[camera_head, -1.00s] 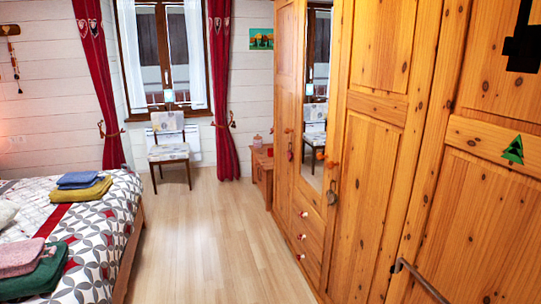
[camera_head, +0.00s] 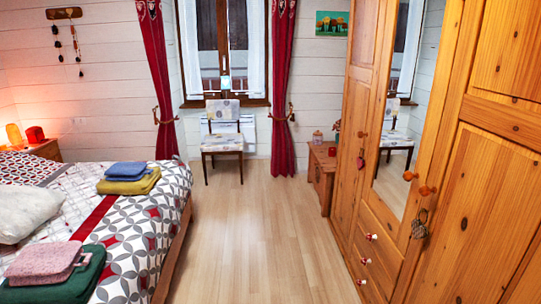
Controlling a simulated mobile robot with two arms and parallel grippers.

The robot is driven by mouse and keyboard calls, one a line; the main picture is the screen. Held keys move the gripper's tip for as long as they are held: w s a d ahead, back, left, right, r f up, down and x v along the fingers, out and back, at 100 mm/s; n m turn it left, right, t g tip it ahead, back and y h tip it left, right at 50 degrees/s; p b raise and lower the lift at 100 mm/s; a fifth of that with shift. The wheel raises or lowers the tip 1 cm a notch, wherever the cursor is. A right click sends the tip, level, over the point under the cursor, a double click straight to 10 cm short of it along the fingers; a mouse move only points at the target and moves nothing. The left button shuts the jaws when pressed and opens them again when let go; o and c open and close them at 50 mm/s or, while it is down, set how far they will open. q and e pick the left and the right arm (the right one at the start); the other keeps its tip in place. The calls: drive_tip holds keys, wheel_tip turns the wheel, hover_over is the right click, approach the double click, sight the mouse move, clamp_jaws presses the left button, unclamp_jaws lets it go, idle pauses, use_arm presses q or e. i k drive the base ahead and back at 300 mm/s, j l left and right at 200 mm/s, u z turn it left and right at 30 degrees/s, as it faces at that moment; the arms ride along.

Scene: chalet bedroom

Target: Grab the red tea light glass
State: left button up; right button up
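A small red glass (camera_head: 35,134), which looks like the red tea light glass, stands on a wooden nightstand (camera_head: 46,150) at the far left, beyond the bed. It is small in the view and its details are hard to make out. An orange glowing object (camera_head: 14,135) stands to its left. Neither of my grippers shows in the head view.
The bed (camera_head: 140,235) with folded towels fills the left side. A wooden wardrobe (camera_head: 480,190) lines the right. Clear wooden floor (camera_head: 245,235) runs between them to a chair (camera_head: 222,141) by the window. A small wooden cabinet (camera_head: 322,165) stands beyond the wardrobe.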

sight(332, 152)
drive_tip(key=i+j, duration=0.1)
drive_tip(key=i, duration=4.6)
drive_tip(key=l+z, duration=0.05)
drive_tip(key=l, duration=0.05)
